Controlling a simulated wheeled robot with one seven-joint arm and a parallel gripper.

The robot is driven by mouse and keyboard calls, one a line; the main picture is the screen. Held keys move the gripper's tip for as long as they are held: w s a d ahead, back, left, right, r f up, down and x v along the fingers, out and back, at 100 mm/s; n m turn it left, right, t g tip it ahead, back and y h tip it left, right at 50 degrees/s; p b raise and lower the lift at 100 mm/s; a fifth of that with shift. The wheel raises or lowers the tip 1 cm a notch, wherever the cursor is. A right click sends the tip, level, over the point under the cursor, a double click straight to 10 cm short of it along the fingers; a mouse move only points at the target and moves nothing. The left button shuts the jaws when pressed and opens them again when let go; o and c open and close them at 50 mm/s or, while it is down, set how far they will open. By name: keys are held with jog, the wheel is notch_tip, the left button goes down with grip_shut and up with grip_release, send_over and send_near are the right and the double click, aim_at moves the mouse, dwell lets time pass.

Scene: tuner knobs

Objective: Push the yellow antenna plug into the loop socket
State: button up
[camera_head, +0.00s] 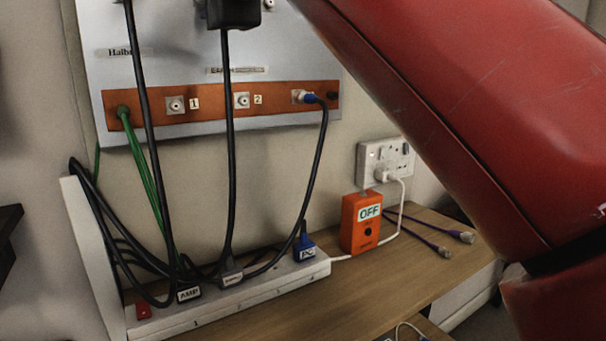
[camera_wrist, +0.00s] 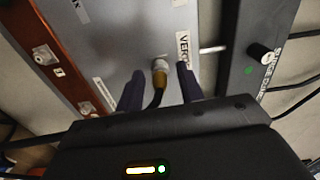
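A plug with a yellow body (camera_wrist: 160,78) and a silvery collar sits against the grey panel in the wrist view, a dark cable running from it. Whether it is fully seated is too small to tell. My gripper (camera_wrist: 158,88) is open, its two dark fingers standing on either side of the plug with gaps at both sides. A label beginning "VERT" (camera_wrist: 184,48) is beside the right finger. No label reading loop is legible, so I cannot tell which socket that is. The head view shows neither the yellow plug nor my gripper.
The orange strip carries sockets 1 (camera_head: 175,104) and 2 (camera_head: 242,100), with green (camera_head: 123,111) and blue (camera_head: 311,98) plugs at its ends. Black cables hang to a power strip (camera_head: 259,289). An orange OFF box (camera_head: 361,224) stands right. A black knob (camera_wrist: 258,51) is right of my fingers.

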dwell(0.5)
grip_shut()
jog(key=shift+b+v, duration=0.85)
jog(key=shift+v, duration=2.15)
